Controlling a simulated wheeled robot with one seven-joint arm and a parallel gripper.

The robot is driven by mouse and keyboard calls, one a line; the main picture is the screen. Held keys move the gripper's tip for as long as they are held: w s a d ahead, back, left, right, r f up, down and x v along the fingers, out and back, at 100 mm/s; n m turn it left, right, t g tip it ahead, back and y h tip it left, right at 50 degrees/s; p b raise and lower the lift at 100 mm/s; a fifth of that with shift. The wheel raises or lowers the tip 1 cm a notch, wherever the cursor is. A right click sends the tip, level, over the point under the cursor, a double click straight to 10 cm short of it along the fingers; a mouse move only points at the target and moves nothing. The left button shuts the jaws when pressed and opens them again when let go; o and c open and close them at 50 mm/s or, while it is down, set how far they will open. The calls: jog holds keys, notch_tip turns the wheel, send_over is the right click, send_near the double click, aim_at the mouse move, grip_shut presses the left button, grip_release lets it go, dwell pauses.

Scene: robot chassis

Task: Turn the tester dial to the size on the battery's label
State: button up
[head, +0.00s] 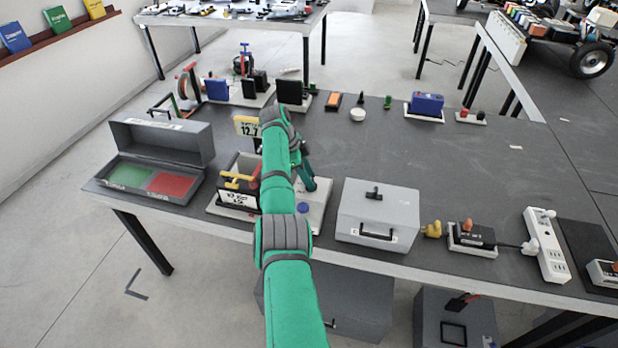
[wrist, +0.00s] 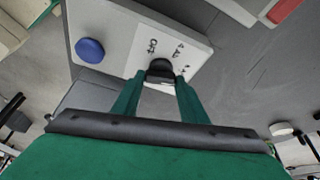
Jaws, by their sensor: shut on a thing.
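The tester is a white panel (wrist: 118,32) with a blue button (wrist: 90,50), small printed markings and a black dial (wrist: 160,68). In the wrist view my gripper (wrist: 158,80) has its green fingers on either side of the dial, shut on it. In the head view the tester's white panel (head: 316,212) is partly hidden behind my green arm, and the dial is hidden. A blue battery-like block (head: 427,103) sits on a white base at the back right; I cannot read a size on it.
An open grey case (head: 160,130) with green and red pads stands left. A grey lidded box (head: 377,212) stands close right of the tester. The table's middle right is clear.

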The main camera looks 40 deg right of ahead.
jog(key=shift+d+r, duration=0.1)
jog(key=shift+d, duration=0.05)
dwell(0.3)
jog(key=o, duration=1)
jog(key=shift+o, duration=0.2)
jog(key=v, duration=1)
jog(key=shift+r, duration=0.35)
jog(key=shift+w, duration=0.1)
